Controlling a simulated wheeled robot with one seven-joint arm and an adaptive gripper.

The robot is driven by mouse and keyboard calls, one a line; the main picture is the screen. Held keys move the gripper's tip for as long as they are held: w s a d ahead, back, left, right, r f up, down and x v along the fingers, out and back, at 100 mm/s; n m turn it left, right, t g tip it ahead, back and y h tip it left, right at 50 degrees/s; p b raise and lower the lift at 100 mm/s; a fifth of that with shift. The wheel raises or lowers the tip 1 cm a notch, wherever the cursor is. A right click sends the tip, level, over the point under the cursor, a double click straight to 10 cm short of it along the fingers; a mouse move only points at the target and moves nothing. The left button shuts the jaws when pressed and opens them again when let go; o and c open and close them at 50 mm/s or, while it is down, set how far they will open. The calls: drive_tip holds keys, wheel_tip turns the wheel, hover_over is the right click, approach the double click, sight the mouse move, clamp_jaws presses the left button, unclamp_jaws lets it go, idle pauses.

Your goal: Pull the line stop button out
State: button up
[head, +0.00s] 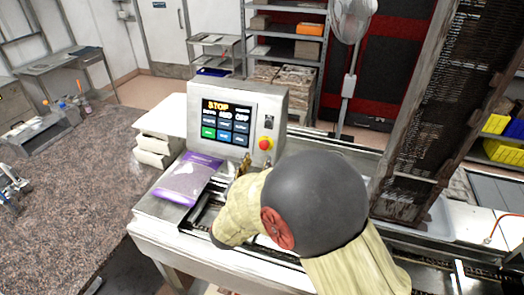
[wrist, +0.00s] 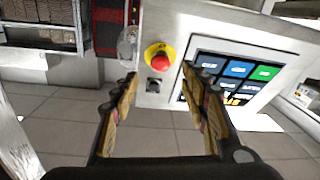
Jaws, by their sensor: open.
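The line stop button (head: 265,144) is a red mushroom knob on a yellow disc, on the front of a grey control box (head: 232,92). In the wrist view the red button (wrist: 160,62) is above and between my finger tips, and the picture is turned over. My gripper (wrist: 160,88) is open and empty, its yellowish finger pads spread either side below the button and apart from it. In the head view my gripper (head: 245,163) shows only in part, just left of and below the button; my arm hides the rest.
The box's screen (head: 226,122) reads STOP. A dark switch (head: 269,122) sits above the button. A purple and white bag (head: 188,178) lies left of the box. A tall dark rack stands at right. A fan (head: 350,50) stands behind.

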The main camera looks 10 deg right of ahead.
sight(263, 148)
drive_tip(key=x, duration=0.7)
drive_tip(key=shift+c, duration=0.8)
clamp_jaws()
